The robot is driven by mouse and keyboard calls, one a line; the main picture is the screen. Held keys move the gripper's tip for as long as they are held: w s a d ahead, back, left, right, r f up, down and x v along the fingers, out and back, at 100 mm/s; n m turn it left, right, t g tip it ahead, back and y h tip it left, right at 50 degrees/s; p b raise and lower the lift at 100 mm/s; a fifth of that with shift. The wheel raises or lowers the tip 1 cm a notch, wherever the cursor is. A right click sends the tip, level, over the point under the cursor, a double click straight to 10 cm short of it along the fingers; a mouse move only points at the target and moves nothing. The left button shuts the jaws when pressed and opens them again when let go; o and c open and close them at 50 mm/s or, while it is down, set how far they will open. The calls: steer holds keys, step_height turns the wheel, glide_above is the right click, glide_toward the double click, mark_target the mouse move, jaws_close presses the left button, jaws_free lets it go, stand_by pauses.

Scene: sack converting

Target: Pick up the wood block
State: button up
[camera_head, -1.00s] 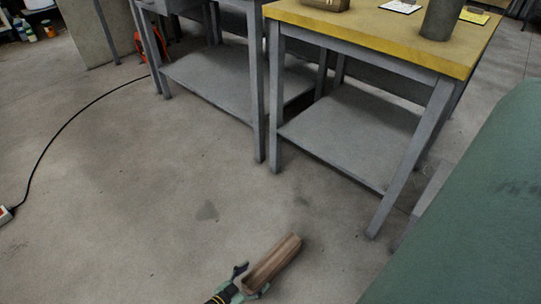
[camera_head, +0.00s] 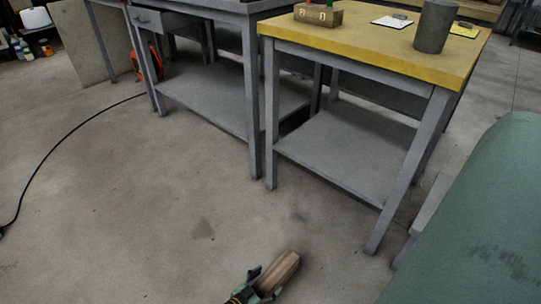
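The wood block (camera_head: 279,271) is a brown, grained, elongated piece at the bottom centre of the head view. It lies in my gripper (camera_head: 263,283), which has greenish fingers on both sides of it. The fingers look closed against the block's lower left end, and the upper right end sticks out past them. The block appears held above the concrete floor, tilted up to the right. The rest of my gripper and arm is cut off by the bottom edge.
A yellow-topped table (camera_head: 369,52) with a lower shelf stands ahead, carrying a small wooden box (camera_head: 318,15) and a grey cylinder (camera_head: 435,27). A grey bench (camera_head: 200,100) stands to its left. A large green surface (camera_head: 470,230) fills the right. A black cable (camera_head: 60,127) crosses the left floor; the middle floor is clear.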

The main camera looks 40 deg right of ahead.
jaws_close()
stand_by(0.8)
steer(key=shift+r, duration=0.1)
